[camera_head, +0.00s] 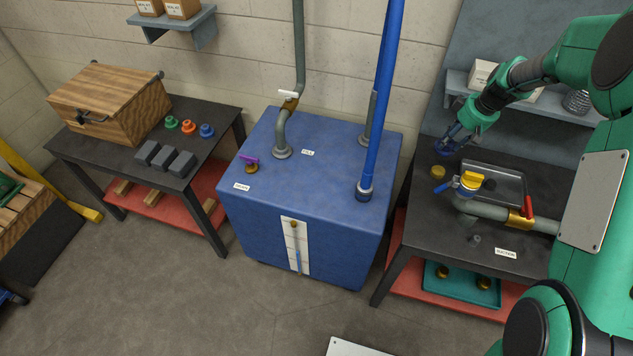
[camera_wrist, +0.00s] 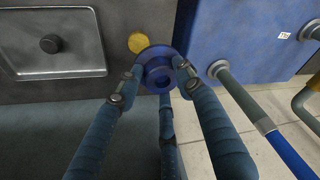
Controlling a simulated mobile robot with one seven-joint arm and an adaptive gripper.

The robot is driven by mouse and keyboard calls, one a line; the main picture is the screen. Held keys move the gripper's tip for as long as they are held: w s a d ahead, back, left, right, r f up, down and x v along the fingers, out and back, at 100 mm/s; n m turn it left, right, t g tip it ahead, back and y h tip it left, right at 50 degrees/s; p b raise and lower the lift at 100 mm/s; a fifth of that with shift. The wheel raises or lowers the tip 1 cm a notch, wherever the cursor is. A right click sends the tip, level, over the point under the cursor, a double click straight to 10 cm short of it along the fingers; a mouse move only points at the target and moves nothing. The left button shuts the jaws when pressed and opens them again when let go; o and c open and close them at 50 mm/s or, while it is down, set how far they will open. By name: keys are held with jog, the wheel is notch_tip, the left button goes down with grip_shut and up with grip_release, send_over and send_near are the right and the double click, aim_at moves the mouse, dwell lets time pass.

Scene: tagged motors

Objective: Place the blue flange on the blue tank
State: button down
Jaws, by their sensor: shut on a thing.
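My gripper (camera_head: 443,149) is over the back left part of the right-hand dark table. The flange is small and partly hidden by the fingers in the head view. The blue tank (camera_head: 270,205) stands left of the gripper, between the two tables. Its top carries upright pipes and a purple-handled valve (camera_head: 249,162), with bare surface between them. The tank also shows at the upper right of the wrist view (camera_wrist: 240,45).
A tall blue pipe (camera_head: 379,110) and a grey pipe (camera_head: 299,60) rise from the tank top. The right table (camera_head: 420,230) holds a brass disc (camera_head: 438,171), a metal tray (camera_head: 500,178) and a valved pipe. Green, orange and blue ringed parts (camera_head: 206,130) sit on the left table.

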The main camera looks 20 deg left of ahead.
jog(key=s+a+n+b, duration=0.1)
jog(key=s+a+n, duration=0.1)
jog(key=s+a, duration=0.8)
jog(key=s+a+n+g, duration=0.15)
jog(key=s+a, duration=0.55)
jog(key=a, duration=0.7)
jog(key=s+a+n+b, duration=0.1)
jog(key=s+a+n, duration=0.1)
jog(key=s+a, duration=0.8)
jog(key=x, duration=1.2)
jog(key=shift+w+d+f+y, duration=0.3)
jog(key=shift+w+f, duration=0.1)
jog(key=shift+w, duration=0.05)
jog(key=b, duration=0.1)
send_near(306, 176)
jog(key=shift+w+a+f, duration=0.15)
jog(key=shift+a+f, duration=0.25)
jog(key=shift+a, duration=0.25)
jog(key=shift+f, duration=0.15)
jog(key=shift+f+b, duration=0.7)
jog(key=shift+f, duration=0.9)
jog(key=shift+f, duration=0.1)
